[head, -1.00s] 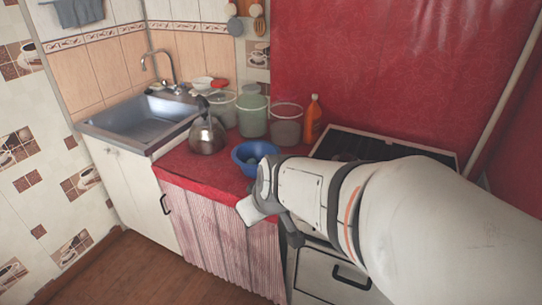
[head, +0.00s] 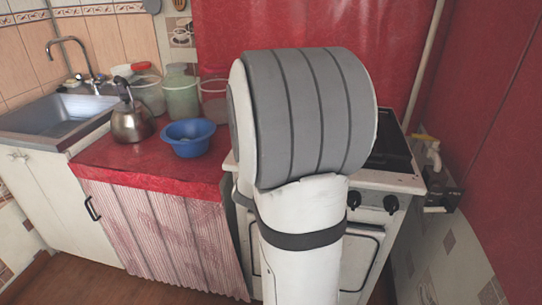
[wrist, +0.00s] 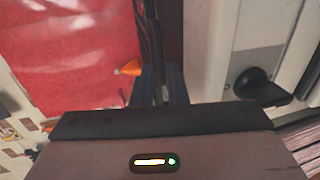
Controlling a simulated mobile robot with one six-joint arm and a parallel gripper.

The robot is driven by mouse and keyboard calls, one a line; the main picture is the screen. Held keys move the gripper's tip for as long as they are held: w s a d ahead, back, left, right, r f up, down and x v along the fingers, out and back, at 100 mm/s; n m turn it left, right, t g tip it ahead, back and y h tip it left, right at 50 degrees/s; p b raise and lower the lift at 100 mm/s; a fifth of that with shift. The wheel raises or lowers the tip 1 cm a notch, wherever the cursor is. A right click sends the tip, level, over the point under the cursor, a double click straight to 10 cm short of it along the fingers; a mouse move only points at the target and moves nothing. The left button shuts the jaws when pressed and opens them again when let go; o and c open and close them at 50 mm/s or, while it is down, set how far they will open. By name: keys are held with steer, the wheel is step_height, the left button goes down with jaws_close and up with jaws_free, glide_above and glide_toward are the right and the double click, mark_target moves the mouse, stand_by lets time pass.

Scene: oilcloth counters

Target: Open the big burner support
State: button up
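The stove's dark top (head: 392,150) shows at the right of my arm in the head view; most of it is hidden behind my arm, and I cannot pick out the big burner support there. In the wrist view, dark bars (wrist: 148,30) that look like part of the stove top's grate run down to my gripper (wrist: 158,87). Its two bluish fingers are apart, with a dark bar in the gap between them. I cannot tell whether they touch it. My gripper is hidden in the head view.
Black knobs (head: 391,204) line the stove's white front. A blue bowl (head: 188,138), a kettle (head: 132,122) and jars (head: 181,92) stand on the red counter at left. An orange bottle (wrist: 128,68) shows beside my gripper. Red walls close in behind and right.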

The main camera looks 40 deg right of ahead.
steer(key=b+x, duration=0.1)
steer(key=x, duration=0.4)
steer(key=shift+a, duration=0.1)
jaws_close()
